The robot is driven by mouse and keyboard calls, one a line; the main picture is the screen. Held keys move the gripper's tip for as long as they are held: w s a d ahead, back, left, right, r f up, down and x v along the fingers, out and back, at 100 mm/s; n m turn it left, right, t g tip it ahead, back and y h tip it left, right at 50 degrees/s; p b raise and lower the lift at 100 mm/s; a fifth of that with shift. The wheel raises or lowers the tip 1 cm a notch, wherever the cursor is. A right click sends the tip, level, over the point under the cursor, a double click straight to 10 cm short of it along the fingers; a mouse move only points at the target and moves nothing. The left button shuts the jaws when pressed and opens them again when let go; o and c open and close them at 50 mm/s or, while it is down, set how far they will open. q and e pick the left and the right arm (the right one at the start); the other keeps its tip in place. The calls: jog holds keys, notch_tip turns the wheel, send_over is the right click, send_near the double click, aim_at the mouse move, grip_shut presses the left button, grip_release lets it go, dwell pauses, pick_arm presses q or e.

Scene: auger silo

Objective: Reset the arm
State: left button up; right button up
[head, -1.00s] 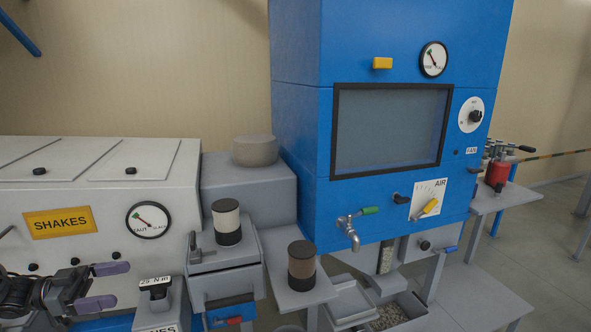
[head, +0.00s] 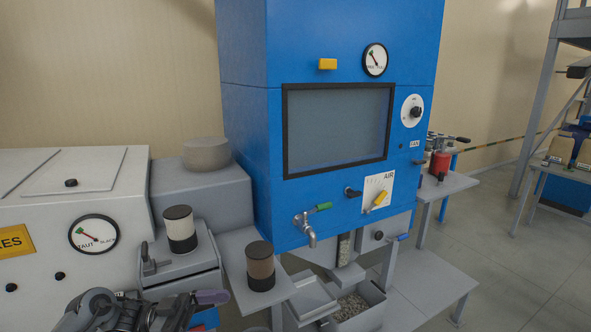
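My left gripper (head: 190,312) is at the bottom left of the head view, low in front of the grey shaker unit. One purple-padded finger points right toward the small grey stand; the other finger is foreshortened and partly cut off by the frame edge, so its opening is unclear. I see nothing held in it. My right gripper is not in view.
The blue machine (head: 251,120) stands in the middle with a tap (head: 308,228) and an AIR lever (head: 378,200). Two capped jars, one white (head: 181,230) and one brown (head: 260,268), stand on grey ledges. A gravel bin (head: 352,308) is below.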

pick_arm(q)
jog(key=s+d+f+n+t+y, duration=0.1)
jog(key=s+f+t+y, duration=0.15)
jog(key=f, duration=0.65)
jog(key=s+d+f+n+t+y, duration=0.1)
jog(key=s+d+f+t+y, duration=0.2)
jog(key=f, duration=0.5)
jog(key=s+f+n+t+y, duration=0.1)
jog(key=f+t+y, duration=0.3)
jog(key=f, duration=0.5)
jog(key=s+a+n+g+y, duration=0.3)
jog(key=s+a+n+y, duration=0.35)
jog(key=s, duration=0.65)
jog(key=s+a+n+g+y, duration=0.3)
jog(key=s+a+y, duration=0.4)
jog(key=s+a, duration=0.5)
jog(key=s+d+n+h, duration=0.2)
jog(key=d+n+h, duration=0.15)
jog(key=d, duration=0.65)
notch_tip(320, 180, up, 35)
jog(key=p, duration=3.6)
jog(key=shift+f, duration=0.15)
